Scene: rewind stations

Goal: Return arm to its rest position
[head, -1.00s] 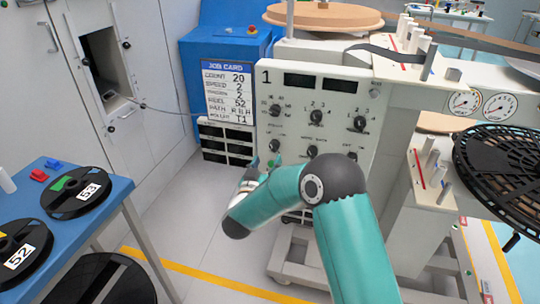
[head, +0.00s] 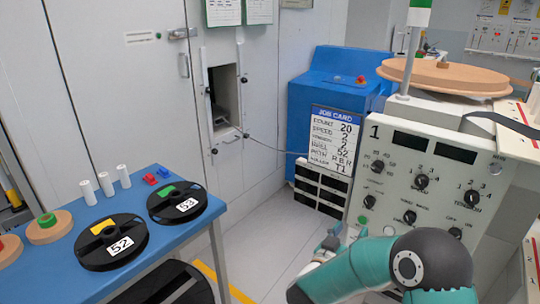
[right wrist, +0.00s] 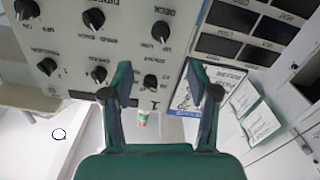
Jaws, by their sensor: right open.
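My right arm (head: 400,268) comes in from the lower right in the head view. Its gripper (head: 331,240) is in front of the lower left of the station 1 control panel (head: 400,145). In the right wrist view the gripper (right wrist: 158,78) is open, with nothing between its two green fingers. The panel with its black knobs (right wrist: 162,31) fills the upper left of that view. Any gap between fingertips and panel is hard to judge. My left gripper is not in view.
A blue table (head: 62,262) at left holds reels 52 (head: 111,242) and 53 (head: 177,203), white cylinders (head: 106,184) and brown rolls (head: 49,227). A blue cabinet (head: 325,75) with a job card (head: 333,140) stands behind the gripper. Floor (head: 262,240) is clear between table and station.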

